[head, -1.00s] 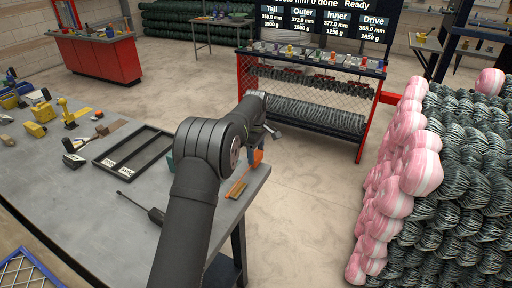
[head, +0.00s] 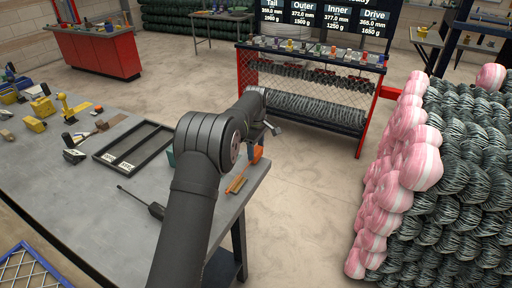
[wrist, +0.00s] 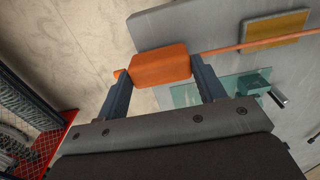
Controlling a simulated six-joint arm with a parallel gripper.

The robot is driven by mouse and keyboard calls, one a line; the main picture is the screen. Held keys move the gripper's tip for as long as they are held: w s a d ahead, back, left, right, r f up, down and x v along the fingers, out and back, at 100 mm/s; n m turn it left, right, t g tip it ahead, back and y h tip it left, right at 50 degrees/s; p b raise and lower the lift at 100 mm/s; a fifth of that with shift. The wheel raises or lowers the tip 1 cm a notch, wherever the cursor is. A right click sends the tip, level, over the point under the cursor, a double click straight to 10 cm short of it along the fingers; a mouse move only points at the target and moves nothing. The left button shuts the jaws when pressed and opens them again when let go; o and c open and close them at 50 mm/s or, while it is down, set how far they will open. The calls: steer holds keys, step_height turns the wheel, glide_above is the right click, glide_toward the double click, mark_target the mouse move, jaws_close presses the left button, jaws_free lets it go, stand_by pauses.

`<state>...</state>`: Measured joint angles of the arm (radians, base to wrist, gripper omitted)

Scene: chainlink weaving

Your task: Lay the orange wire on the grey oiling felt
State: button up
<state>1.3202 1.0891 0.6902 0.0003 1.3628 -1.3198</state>
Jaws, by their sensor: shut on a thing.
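In the wrist view my gripper (wrist: 165,82) is shut on an orange block (wrist: 159,65) that sits on the orange wire (wrist: 235,47). The wire's short end sticks out left of the block. Its long end runs right, across an ochre pad (wrist: 290,25) and out of the frame. I cannot tell whether the wire touches the pad. I cannot make out a grey felt; my arm hides part of the table.
A clear teal plate with a teal block (wrist: 253,84) is beside my gripper. On the grey table (head: 95,215) are a black tray (head: 120,160), a screwdriver (head: 152,210) and several yellow tools. Floor lies beyond the table's right edge. A red-framed rack (head: 247,75) stands behind.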

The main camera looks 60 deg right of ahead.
steer(key=shift+f, duration=0.5)
steer(key=o, duration=1.1)
steer(key=shift+o, duration=0.2)
step_height(320, 180, up, 17)
steer(key=shift+r, duration=0.2)
step_height(320, 180, down, 18)
steer(key=shift+r, duration=0.4)
